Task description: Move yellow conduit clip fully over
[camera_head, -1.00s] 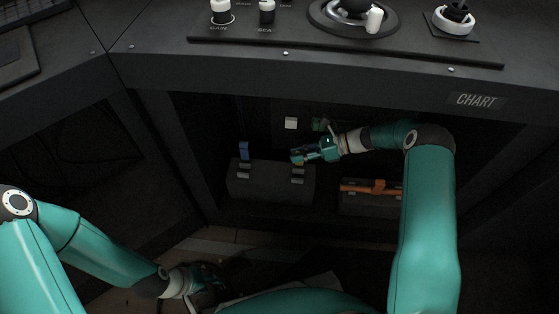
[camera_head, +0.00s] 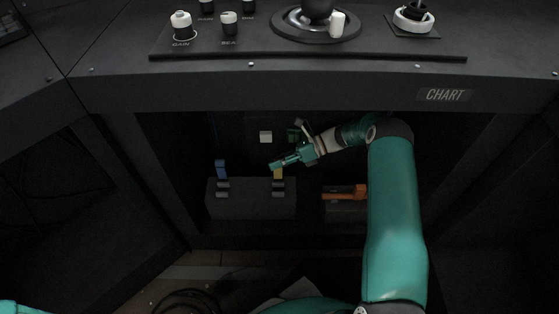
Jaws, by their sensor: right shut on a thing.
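The yellow conduit clip (camera_head: 278,173) stands at the right end of a dark block (camera_head: 250,205) in the recess under the console. My right gripper (camera_head: 274,165) comes in from the right and is shut on the clip's upper part. The clip's lower end is by the grey fittings (camera_head: 278,186) on the block's right; I cannot tell how far it sits over them. A blue clip (camera_head: 221,169) stands upright at the block's left end. My left gripper is out of view.
An orange part (camera_head: 345,192) lies on another dark block to the right. A white block (camera_head: 265,136) and a green part (camera_head: 293,135) are on the back wall. The console edge (camera_head: 250,90) overhangs the recess. Dark cables (camera_head: 190,301) lie below.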

